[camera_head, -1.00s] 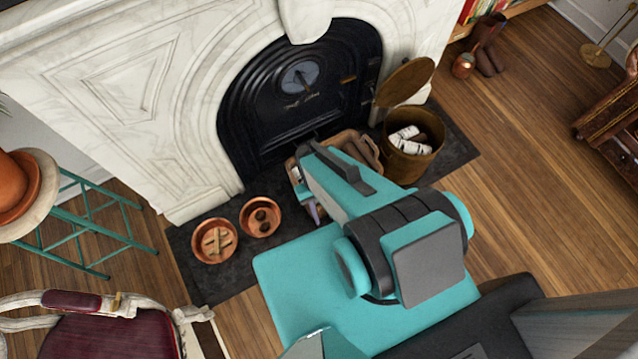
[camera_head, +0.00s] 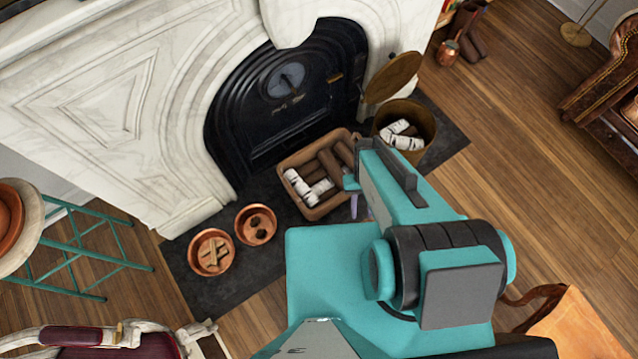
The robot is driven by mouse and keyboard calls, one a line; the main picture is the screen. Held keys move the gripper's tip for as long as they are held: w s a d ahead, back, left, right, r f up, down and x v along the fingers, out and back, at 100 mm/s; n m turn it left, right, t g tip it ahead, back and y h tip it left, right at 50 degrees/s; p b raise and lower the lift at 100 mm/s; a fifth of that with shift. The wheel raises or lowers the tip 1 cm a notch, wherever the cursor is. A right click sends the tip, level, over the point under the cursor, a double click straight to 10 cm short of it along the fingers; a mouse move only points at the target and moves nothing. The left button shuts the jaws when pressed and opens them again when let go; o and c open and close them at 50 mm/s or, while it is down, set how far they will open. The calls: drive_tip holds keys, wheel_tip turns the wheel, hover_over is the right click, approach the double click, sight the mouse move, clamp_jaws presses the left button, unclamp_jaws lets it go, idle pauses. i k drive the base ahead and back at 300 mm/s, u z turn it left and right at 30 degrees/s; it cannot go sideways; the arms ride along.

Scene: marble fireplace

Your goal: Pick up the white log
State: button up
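White birch-like logs with dark marks lie in two places. Some white logs (camera_head: 302,187) lie in the tan basket (camera_head: 318,210) on the hearth, beside brown logs (camera_head: 330,162). More white logs (camera_head: 408,142) lie in the brass bucket (camera_head: 420,157) to its right, whose round lid (camera_head: 393,77) stands open. My teal arm reaches toward the hearth, in front of the basket and bucket. My gripper is mostly hidden behind the arm; only a small part near the basket's right side may show, so its fingers cannot be made out.
Two copper bowls (camera_head: 212,253) (camera_head: 255,224) sit on the dark hearth slab (camera_head: 232,287) to the left. The black fireplace insert (camera_head: 290,95) is behind. A teal stool (camera_head: 85,262) and red chair (camera_head: 85,345) stand left. Wood floor (camera_head: 510,170) at right is clear.

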sight(300, 186)
drive_tip(key=z, duration=0.25)
drive_tip(key=k, duration=0.5)
drive_tip(key=z, duration=1.75)
drive_tip(key=k, duration=0.15)
drive_tip(key=u, duration=3.75)
